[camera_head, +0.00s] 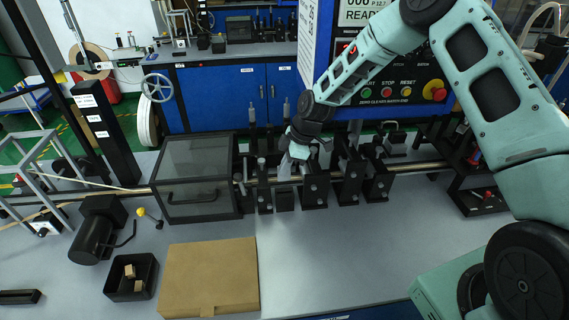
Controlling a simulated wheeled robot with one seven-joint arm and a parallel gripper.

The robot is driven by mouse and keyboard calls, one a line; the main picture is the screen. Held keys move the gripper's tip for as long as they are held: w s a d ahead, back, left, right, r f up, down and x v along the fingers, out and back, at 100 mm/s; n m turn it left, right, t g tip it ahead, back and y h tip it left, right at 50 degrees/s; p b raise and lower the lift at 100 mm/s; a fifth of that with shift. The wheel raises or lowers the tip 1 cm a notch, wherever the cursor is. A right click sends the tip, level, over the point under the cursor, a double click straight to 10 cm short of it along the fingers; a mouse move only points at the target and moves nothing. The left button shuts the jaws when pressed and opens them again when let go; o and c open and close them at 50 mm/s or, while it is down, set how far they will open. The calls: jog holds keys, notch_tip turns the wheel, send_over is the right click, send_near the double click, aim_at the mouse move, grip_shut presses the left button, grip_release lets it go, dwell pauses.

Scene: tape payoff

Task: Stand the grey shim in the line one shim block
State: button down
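My gripper (297,154) points down over the row of dark fixtures at the middle of the bench. A light grey flat piece (284,169), which looks like the grey shim, stands roughly upright just below and left of the fingertips. It is above a small dark block (284,200), which may be the line one shim block; no label on it can be read. I cannot tell whether the piece touches the block or sits in it. The fingers are small and partly hidden, so their grip on the piece is unclear.
Dark upright fixtures (315,187) on a long rod crowd both sides. A dark clear-lidded box (195,178) stands left. A cardboard box (209,278) and a black bin (131,289) with small blocks lie in front. A control panel (395,80) rises behind. The front right bench is clear.

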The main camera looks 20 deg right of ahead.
aim_at(285, 177)
jog(key=shift+f+b, duration=0.9)
jog(key=shift+f, duration=1.45)
jog(key=shift+f+b, duration=1.5)
jog(key=shift+f, duration=0.15)
jog(key=c, duration=1.6)
grip_release()
jog(key=b+v, duration=0.4)
jog(key=v, duration=1.3)
jog(key=shift+s+d+r+b, duration=0.1)
jog(key=shift+r+b, duration=0.15)
jog(key=shift+b, duration=0.1)
